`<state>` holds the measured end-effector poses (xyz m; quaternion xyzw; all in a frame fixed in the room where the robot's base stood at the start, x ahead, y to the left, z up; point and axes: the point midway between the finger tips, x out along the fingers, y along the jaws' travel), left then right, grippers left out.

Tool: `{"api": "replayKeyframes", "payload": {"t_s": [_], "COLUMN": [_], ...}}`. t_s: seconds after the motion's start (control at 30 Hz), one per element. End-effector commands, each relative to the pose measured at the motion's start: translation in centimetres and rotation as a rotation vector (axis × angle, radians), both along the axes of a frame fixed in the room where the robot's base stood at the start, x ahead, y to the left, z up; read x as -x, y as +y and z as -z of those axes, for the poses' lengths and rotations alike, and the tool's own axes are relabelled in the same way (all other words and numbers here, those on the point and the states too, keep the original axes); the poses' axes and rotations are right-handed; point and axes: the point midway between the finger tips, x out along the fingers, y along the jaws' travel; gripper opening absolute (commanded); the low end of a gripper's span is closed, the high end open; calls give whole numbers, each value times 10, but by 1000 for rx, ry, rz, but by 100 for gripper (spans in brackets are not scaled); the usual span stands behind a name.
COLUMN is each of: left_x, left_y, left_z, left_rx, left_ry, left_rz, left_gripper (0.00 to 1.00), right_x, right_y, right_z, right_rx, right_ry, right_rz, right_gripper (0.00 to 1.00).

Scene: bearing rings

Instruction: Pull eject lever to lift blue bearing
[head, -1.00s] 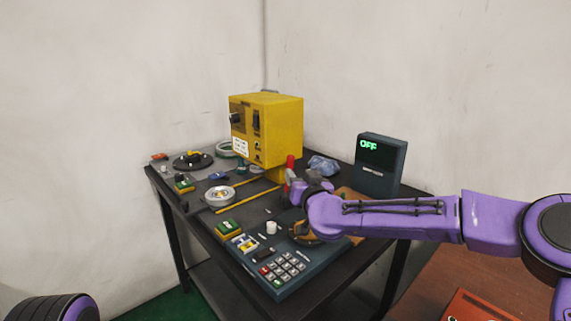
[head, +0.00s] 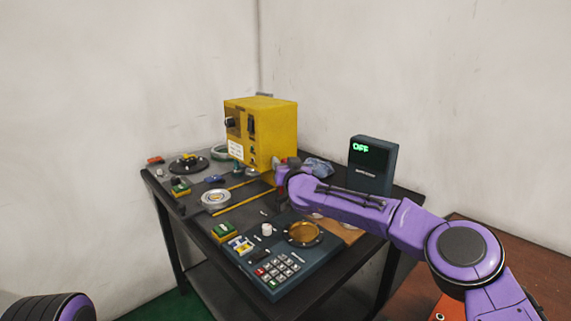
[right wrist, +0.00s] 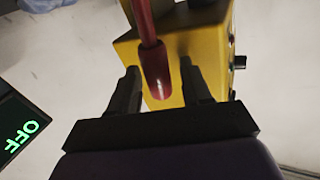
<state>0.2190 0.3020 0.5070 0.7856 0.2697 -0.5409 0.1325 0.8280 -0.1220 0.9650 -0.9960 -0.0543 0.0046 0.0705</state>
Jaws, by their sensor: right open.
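The red lever (right wrist: 154,68) hangs in the right wrist view in front of the yellow machine (right wrist: 205,60). My right gripper (right wrist: 159,72) is open, with one dark finger on each side of the lever's end. Gaps show on both sides, so neither finger visibly touches it. In the head view my right gripper (head: 281,170) is at the right foot of the yellow machine (head: 262,130), and my wrist hides most of the lever. I cannot make out a blue bearing for certain; a small blue item (head: 215,179) lies left of the machine. My left gripper is out of view.
A dark display box (head: 373,163) reading OFF stands at the back right, beside a crumpled bluish bag (head: 318,167). A keypad panel (head: 276,271) with an amber round dish (head: 303,234) fills the near table. A silver ring dish (head: 215,198) and a black round stand (head: 188,163) sit left.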

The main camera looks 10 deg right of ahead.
Motion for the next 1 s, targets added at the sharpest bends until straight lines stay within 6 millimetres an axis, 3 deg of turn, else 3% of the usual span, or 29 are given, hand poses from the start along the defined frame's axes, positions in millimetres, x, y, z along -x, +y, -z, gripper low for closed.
{"api": "replayKeyframes", "payload": {"t_s": [0.03, 0.17, 0.2, 0.43, 0.73, 1.0], "left_x": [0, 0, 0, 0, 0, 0], "left_y": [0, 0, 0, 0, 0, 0], "left_z": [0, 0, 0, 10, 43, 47], "left_rx": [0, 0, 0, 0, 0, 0], "left_ry": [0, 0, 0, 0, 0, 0], "left_rz": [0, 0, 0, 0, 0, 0], "left_gripper": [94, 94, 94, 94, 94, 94], "right_x": [0, 0, 0, 4, 27, 33], "right_y": [0, 0, 0, 7, 41, 48], "right_z": [0, 0, 0, 2, 6, 5], "right_rx": [0, 0, 0, 49, 340, 416], "right_ry": [0, -1, -1, -32, -226, -277], "right_rz": [0, 1, 1, -2, -2, 1], "right_gripper": [48, 6, 0, 0, 0, 0]}}
